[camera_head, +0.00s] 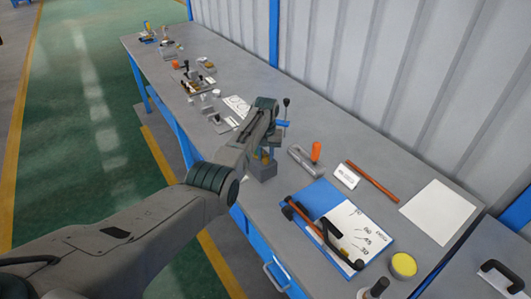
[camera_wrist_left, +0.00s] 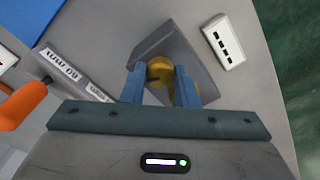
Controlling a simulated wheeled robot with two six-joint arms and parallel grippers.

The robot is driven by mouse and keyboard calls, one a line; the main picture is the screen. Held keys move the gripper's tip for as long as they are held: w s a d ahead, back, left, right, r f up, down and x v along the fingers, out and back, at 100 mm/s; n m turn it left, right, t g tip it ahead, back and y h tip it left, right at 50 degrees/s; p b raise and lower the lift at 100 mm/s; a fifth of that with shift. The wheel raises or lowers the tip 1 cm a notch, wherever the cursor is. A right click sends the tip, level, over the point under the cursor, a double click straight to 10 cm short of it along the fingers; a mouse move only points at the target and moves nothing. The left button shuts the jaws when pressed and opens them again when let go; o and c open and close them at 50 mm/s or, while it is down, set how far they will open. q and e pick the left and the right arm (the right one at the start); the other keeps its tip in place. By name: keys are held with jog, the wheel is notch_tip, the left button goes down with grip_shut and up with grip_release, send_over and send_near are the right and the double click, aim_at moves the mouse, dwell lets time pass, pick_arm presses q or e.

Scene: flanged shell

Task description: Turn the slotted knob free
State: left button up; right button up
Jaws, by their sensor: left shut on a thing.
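The slotted knob (camera_wrist_left: 160,70) is yellow with a dark slot, and sits on a grey block (camera_wrist_left: 190,57) in the left wrist view. My left gripper (camera_wrist_left: 160,75) has its two blue fingers on either side of the knob and is shut on it. In the head view my left gripper (camera_head: 266,152) points down over the grey block (camera_head: 262,172) at the bench's front edge. The knob shows there only as a small yellow patch, mostly hidden by the fingers. My right gripper is not in view.
A grey fixture with an orange handle (camera_head: 316,152) stands to the right, by a white label (camera_head: 346,176). A blue and white board (camera_head: 345,222) lies nearer. A white block with dark slots (camera_wrist_left: 223,42) is beside the grey block. Small parts fill the far bench.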

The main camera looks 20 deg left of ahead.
aim_at(266, 157)
pick_arm(q)
jog(key=shift+r+n+p, duration=0.1)
jog(key=shift+n+p, duration=0.25)
jog(key=shift+n, duration=1.75)
jog(key=o, duration=0.7)
notch_tip(266, 157, up, 11)
jog(key=b, duration=0.2)
jog(key=shift+b, duration=0.4)
jog(key=shift+f, duration=0.2)
